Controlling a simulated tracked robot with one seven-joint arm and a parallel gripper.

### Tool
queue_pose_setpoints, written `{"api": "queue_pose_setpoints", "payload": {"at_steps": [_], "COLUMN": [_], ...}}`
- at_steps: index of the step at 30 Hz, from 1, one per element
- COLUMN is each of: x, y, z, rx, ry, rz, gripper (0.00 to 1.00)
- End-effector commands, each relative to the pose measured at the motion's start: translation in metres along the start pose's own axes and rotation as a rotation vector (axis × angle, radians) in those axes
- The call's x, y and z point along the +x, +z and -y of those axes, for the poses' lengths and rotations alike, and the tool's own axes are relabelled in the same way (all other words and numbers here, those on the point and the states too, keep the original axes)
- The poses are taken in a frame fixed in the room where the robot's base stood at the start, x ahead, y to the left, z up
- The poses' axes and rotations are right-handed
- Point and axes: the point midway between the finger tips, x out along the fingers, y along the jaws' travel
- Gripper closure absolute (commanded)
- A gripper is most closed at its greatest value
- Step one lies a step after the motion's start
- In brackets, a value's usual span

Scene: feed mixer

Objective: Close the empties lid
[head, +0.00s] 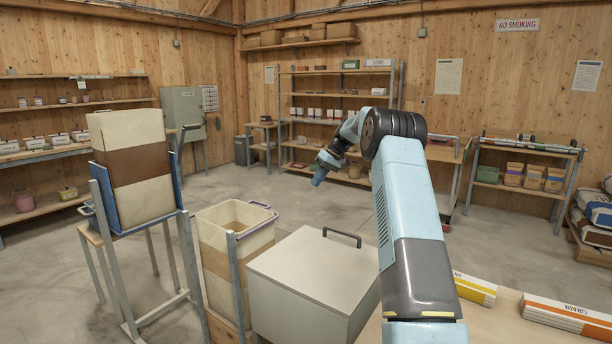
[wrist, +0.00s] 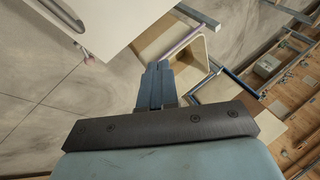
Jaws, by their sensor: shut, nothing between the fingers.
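The pale grey box (head: 300,310) stands front and centre in the head view. Its flat lid (head: 310,268) has a dark bar handle (head: 342,237) near the back edge. The lid looks level and down on the box, with no gap that I can make out. In the wrist view a white panel (wrist: 115,15) with a dark bar shows at the upper left; it looks like this lid. My gripper (head: 319,178) is out beyond the box and above it, apart from the lid. Its fingers also show in the wrist view (wrist: 158,68), together and empty.
A tilted cream-and-brown container (head: 132,165) sits in a metal frame farther left. Packets (head: 565,317) lie on the bench at the right. The floor behind is clear.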

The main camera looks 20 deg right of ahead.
Motion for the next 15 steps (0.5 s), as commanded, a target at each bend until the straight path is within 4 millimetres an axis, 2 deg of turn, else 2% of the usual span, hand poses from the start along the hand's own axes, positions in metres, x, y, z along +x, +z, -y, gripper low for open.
{"api": "queue_pose_setpoints", "payload": {"at_steps": [1, 8, 15], "x": [0.004, 0.023, 0.057], "y": [0.001, 0.003, 0.007], "z": [-0.013, -0.063, -0.122], "rx": [0.005, 0.009, 0.011], "ry": [0.000, 0.003, 0.003], "rz": [-0.001, -0.002, -0.004], "gripper": [1.00, 1.00, 1.00]}}
